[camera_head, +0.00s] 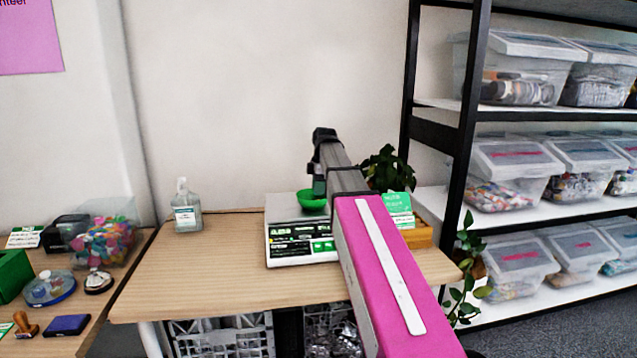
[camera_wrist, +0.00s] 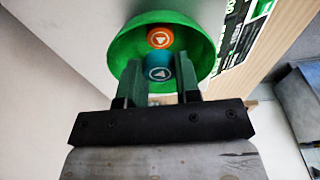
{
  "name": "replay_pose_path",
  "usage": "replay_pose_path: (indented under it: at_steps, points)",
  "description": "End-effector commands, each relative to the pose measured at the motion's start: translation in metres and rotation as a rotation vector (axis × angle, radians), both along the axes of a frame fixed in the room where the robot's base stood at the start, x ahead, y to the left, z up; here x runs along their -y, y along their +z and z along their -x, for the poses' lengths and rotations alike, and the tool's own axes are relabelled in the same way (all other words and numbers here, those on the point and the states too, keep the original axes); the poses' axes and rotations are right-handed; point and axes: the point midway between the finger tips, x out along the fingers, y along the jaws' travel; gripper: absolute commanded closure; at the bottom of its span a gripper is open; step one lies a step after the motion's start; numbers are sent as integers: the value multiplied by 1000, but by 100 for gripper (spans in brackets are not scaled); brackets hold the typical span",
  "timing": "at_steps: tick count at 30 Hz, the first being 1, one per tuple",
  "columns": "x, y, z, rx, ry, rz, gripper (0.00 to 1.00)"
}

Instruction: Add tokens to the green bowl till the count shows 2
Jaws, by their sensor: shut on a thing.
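The green bowl (camera_head: 309,205) stands on a white counting scale (camera_head: 288,204) on the wooden table. In the wrist view the green bowl (camera_wrist: 205,45) has an orange token (camera_wrist: 160,38) with a white triangle mark inside it. My gripper (camera_wrist: 158,74) is shut on a blue token (camera_wrist: 159,72), held between the fingertips at the bowl's near side, over its opening. In the head view my gripper (camera_head: 319,187) is at the bowl; the held token cannot be made out there. The count on the scale's display is too small to read.
A clear bottle (camera_head: 186,208) stands left of the scale. A plant (camera_head: 387,167) and a green-and-white card (camera_head: 398,208) are behind my arm. A side table at left holds a bin of colored pieces (camera_head: 104,240). Shelves with clear boxes (camera_head: 512,170) stand at right.

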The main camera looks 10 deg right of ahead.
Motion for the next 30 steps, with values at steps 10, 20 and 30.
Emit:
replay_pose_path:
  at_steps: [10,20,30]
  points:
    - [0,-1,0,0,0,0,40]
    - [0,3,0,1,-1,0,40]
    - [7,53,-2,3,-1,0,40]
